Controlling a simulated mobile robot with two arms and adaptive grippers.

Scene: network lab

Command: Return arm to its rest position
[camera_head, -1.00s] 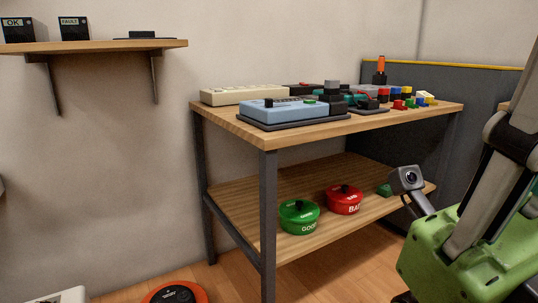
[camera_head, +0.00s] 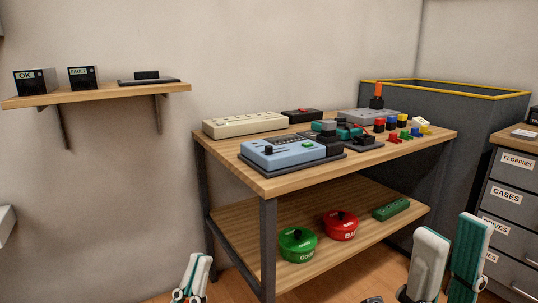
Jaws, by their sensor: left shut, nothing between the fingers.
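My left gripper (camera_head: 198,257) shows at the bottom left of the head view, in front of the table's left side. Its white and teal fingers are close together with nothing between them. My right gripper (camera_head: 453,226) shows at the bottom right, with its two fingers pointing up and a gap between them. It is open and appears empty. Neither gripper seems to touch anything. Most of both arms is cut off by the bottom of the picture.
A wooden table (camera_head: 274,185) holds a blue device (camera_head: 284,152) and several parts. Its lower shelf (camera_head: 240,215) carries a green pot (camera_head: 297,246), a red pot (camera_head: 340,226) and a green block (camera_head: 391,210). A drawer cabinet (camera_head: 512,200) stands at right.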

